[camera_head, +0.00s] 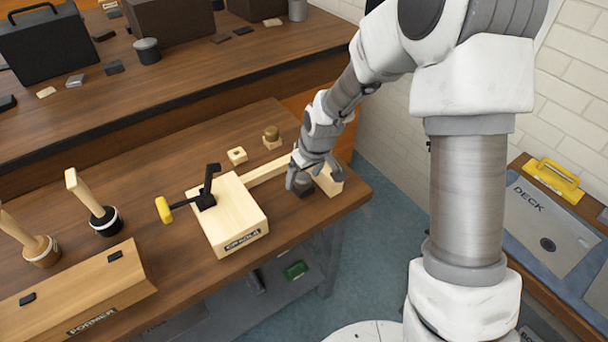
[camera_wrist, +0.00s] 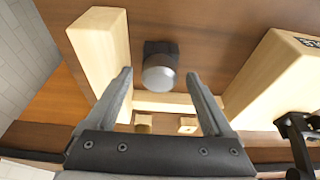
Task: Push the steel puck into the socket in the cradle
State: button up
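The steel puck (camera_wrist: 159,76) is a grey round piece with a dark block behind it in the wrist view. My gripper (camera_head: 304,181) is open; in the wrist view its fingers stand left and right of the puck, with visible gaps. Whether the fingertips reach down to puck height I cannot tell. The cradle also shows at the right of the wrist view (camera_wrist: 272,78). I cannot make out its socket.
A pale rail (camera_head: 268,169) runs from the cradle to a wooden end block (camera_head: 331,182) near the bench's right end. Behind the rail sit a small wooden block (camera_head: 237,155) and a brass-coloured knob (camera_head: 271,132). Mallets and a long wooden block (camera_head: 75,290) stand left.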

jog(key=p+v, duration=0.2)
jog(key=v, duration=1.5)
jog(key=shift+r+p, duration=0.25)
jog(key=shift+p, duration=0.15)
jog(key=shift+s, duration=0.1)
